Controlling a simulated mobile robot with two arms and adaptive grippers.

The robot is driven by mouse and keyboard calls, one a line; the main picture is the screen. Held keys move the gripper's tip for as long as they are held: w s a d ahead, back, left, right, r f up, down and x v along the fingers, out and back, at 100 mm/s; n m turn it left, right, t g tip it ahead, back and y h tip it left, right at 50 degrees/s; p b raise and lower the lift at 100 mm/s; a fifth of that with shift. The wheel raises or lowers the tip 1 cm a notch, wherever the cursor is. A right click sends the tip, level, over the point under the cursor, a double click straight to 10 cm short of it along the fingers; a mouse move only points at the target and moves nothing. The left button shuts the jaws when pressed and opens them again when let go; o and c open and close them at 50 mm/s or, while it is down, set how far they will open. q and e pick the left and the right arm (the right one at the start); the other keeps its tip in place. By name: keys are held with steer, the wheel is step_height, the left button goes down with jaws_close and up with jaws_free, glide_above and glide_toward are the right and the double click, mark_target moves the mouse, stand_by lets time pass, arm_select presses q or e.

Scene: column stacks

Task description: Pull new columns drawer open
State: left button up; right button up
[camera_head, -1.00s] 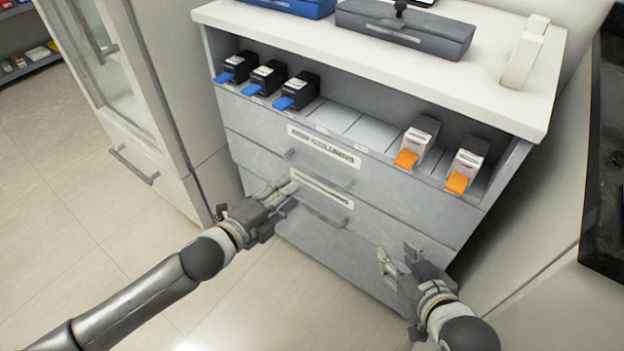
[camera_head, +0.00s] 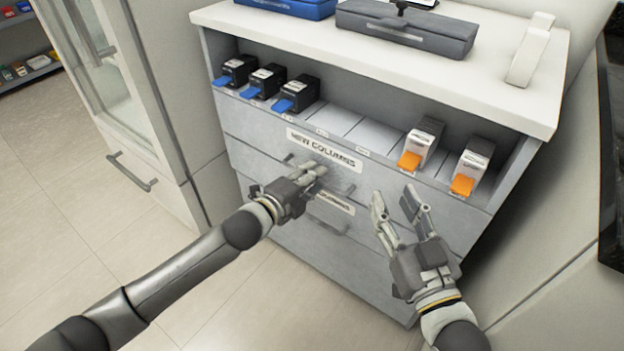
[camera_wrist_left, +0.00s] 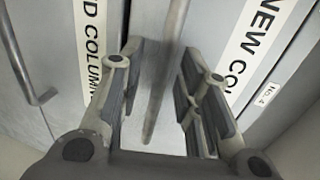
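The new columns drawer (camera_head: 250,122) is the grey upper drawer and looks closed. Its white "NEW COLUMNS" label (camera_head: 322,148) also shows in the left wrist view (camera_wrist_left: 255,40). My left gripper (camera_head: 314,178) is at the drawer front, just below the label, and partly hides the handle. In the left wrist view the handle bar (camera_wrist_left: 163,75) runs between my open left fingers (camera_wrist_left: 155,85); I cannot tell whether they touch it. My right gripper (camera_head: 396,206) is open and empty, in front of the drawers to the right.
A lower drawer's label (camera_head: 336,202) and handle (camera_wrist_left: 30,75) are beside my left gripper. Black boxes with blue tabs (camera_head: 296,95) and white ones with orange tabs (camera_head: 420,145) stand on the shelf above. A glass-door cabinet (camera_head: 135,110) stands at left. Floor (camera_head: 60,200) is clear.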

arm_select(q)
steer(key=shift+d, duration=0.1)
jaws_close()
stand_by(0.4)
